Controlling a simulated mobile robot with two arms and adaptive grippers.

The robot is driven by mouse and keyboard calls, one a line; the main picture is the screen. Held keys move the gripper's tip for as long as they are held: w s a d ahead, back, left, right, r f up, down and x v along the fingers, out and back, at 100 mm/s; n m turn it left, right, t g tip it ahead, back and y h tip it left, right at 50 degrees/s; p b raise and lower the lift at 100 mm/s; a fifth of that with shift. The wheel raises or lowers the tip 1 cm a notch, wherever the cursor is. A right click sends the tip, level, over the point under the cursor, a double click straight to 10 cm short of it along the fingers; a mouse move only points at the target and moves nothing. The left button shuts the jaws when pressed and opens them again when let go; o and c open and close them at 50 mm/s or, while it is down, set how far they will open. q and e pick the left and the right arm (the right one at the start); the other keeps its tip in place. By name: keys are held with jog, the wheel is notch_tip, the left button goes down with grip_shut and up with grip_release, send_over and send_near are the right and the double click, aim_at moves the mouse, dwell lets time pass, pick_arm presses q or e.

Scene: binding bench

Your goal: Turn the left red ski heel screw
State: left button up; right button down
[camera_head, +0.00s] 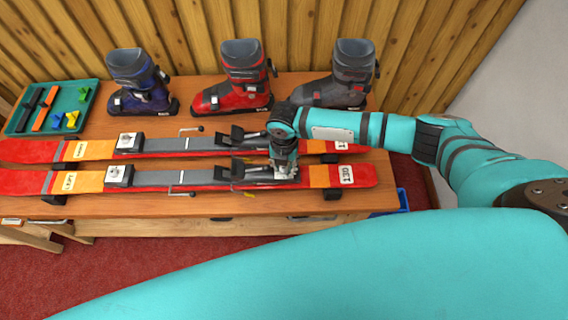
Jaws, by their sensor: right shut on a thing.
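Two red skis lie side by side across the bench. The near red ski (215,187) has a pale label (68,183) near its left end that looks like LEFT, though it is small. The far red ski (30,150) lies behind it. My right gripper (284,175) points down onto the heel binding of the near ski, right of its black heel lever (237,168). It is shut at the heel screw, which its fingers hide. My left gripper is out of view.
Blue (140,82), red (240,78) and grey (345,75) boots stand along the back of the wooden bench (190,125). A green tray (88,88) with several small tools lies at the back left. A blue bin (403,200) stands beyond the right edge.

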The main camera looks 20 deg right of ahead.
dwell(0.4)
jog(key=c, duration=1)
grip_release()
jog(key=shift+c, duration=0.2)
notch_tip(320, 180, up, 12)
